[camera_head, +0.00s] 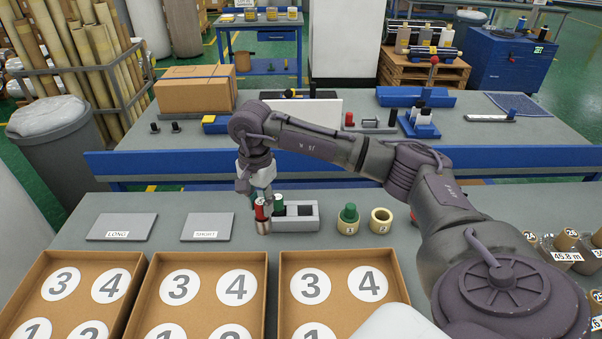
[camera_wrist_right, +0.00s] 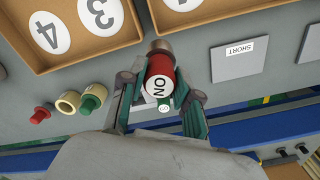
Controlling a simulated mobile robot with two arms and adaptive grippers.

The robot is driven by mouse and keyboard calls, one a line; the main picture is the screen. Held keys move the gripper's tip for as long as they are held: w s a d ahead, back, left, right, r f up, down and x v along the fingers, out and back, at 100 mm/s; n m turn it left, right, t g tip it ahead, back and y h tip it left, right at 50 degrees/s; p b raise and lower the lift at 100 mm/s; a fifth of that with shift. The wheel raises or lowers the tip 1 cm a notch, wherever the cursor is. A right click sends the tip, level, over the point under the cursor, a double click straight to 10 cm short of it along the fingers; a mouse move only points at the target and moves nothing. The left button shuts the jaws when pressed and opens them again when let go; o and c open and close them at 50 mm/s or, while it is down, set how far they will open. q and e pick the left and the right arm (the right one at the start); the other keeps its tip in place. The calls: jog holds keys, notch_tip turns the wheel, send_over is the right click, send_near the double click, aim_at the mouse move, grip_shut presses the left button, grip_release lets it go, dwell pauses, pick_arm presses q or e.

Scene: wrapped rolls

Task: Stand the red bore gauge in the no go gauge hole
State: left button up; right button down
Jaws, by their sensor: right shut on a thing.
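The red bore gauge (camera_head: 262,212) has a red handle and a metallic lower end. It also shows in the right wrist view (camera_wrist_right: 160,78), where its round end face reads "NO". My right gripper (camera_wrist_right: 155,98) is shut on it, with a finger on each side. A green gauge (camera_head: 279,206) is close to the right of the red one, at the grey gauge block (camera_head: 307,222); its "GO" face (camera_wrist_right: 164,108) shows between my fingers. The red gauge is at the block's left end. I cannot tell whether its lower end is in a hole. My left gripper is out of view.
Two cream rings stand right of the block: ring 1 (camera_head: 347,228) holds a green plug (camera_head: 349,212), and ring 2 (camera_head: 381,221) is open. Cardboard trays (camera_head: 206,259) fill the front. Grey LONG (camera_head: 121,225) and SHORT (camera_head: 208,225) plates lie left.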

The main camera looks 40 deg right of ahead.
jog(key=w+d+f+m, duration=0.2)
jog(key=d+m, duration=0.5)
jog(key=d, duration=0.2)
jog(key=w+d+f+m, duration=0.1)
jog(key=w+d+m, duration=0.1)
jog(key=d+m, duration=0.55)
pick_arm(q)
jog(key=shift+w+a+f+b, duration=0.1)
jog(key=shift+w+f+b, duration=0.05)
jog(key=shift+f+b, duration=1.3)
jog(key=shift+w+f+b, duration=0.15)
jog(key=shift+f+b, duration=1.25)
jog(key=shift+b, duration=0.05)
pick_arm(e)
notch_tip(320, 180, down, 8)
jog(key=shift+d+f+n, duration=0.15)
jog(key=shift+d+n, duration=0.25)
jog(key=shift+n, duration=0.05)
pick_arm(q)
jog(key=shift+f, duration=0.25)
pick_arm(e)
jog(key=shift+s+f, duration=0.15)
jog(key=shift+f, duration=0.25)
jog(key=c, duration=0.7)
grip_release()
jog(key=shift+c, duration=0.2)
notch_tip(320, 180, up, 12)
